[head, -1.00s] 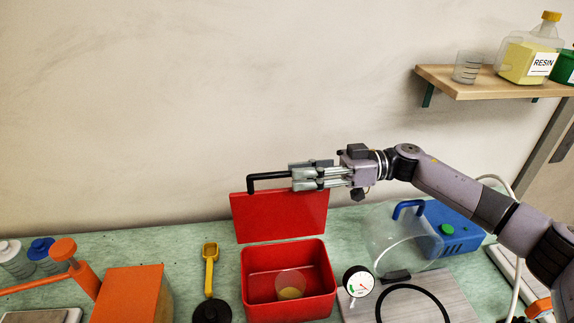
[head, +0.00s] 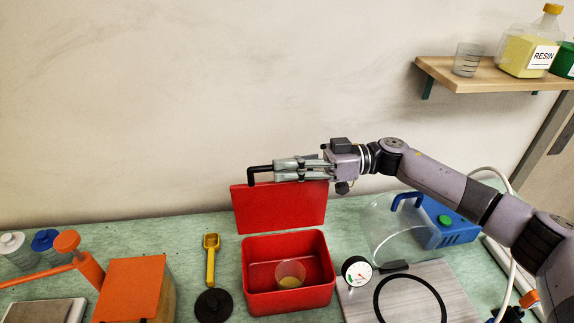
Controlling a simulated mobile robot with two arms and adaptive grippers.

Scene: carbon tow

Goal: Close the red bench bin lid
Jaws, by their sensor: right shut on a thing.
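The red bench bin (head: 288,303) stands on the green bench, open at the top. A clear cup (head: 290,273) with something yellow in its bottom is inside it. The red lid (head: 279,208) stands upright at the bin's back edge. A black handle (head: 259,175) runs along the lid's top edge. My right gripper (head: 277,171) reaches in from the right and is shut on the black handle; its fingers hide most of the bar. My left gripper is not in view.
A yellow scoop (head: 211,262) and a black round knob piece (head: 213,306) lie left of the bin. An orange box (head: 130,291) stands farther left. A dial gauge (head: 356,270), a clear dome with a blue unit (head: 450,222) and a black ring are on the right.

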